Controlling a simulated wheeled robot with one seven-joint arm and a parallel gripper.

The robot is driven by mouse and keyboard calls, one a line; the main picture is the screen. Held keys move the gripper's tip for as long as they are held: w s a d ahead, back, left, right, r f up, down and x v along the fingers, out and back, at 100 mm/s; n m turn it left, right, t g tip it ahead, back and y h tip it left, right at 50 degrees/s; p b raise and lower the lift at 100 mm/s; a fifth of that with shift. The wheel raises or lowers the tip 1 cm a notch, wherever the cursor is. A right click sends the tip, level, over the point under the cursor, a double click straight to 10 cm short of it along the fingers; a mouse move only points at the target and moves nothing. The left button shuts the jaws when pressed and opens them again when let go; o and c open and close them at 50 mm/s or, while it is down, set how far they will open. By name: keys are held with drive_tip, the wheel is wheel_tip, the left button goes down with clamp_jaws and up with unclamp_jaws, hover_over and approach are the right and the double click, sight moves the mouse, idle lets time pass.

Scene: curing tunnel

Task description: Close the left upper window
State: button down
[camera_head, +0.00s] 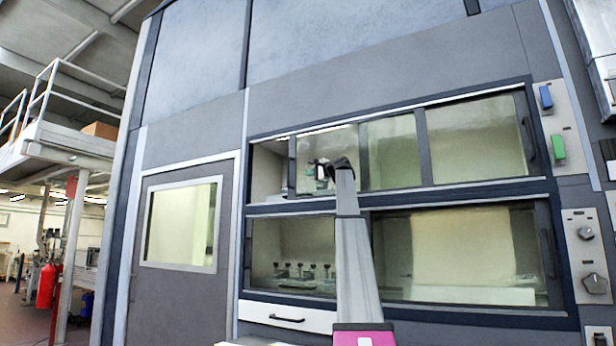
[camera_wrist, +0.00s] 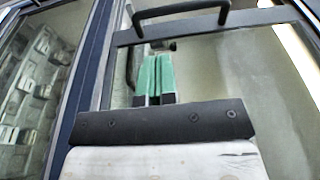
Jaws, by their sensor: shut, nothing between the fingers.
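The left upper window (camera_head: 310,150) is a sliding glass pane with a dark frame in the upper row of the tunnel front. A gap (camera_head: 268,170) shows to the left of its frame bar, so it looks partly open. In the wrist view its frame bar (camera_wrist: 215,22) carries a black handle (camera_wrist: 180,14). My gripper (camera_head: 322,172) is in front of this window, to the right of the frame bar. In the wrist view its green fingertips (camera_wrist: 157,78) are pressed together, empty and apart from the handle. My arm hides part of the pane.
Lower windows (camera_head: 460,255) lie below, with several dark-topped items (camera_head: 300,271) behind the glass at left. A grey door (camera_head: 180,260) is at left. Blue (camera_head: 546,97) and green (camera_head: 558,147) switches are at right. A drawer (camera_head: 287,318) is low at the left.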

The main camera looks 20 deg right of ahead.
sight(293, 177)
drive_tip(key=x, duration=1.1)
drive_tip(key=shift+w, duration=0.3)
drive_tip(key=shift+a, duration=0.1)
drive_tip(key=shift+a, duration=0.1)
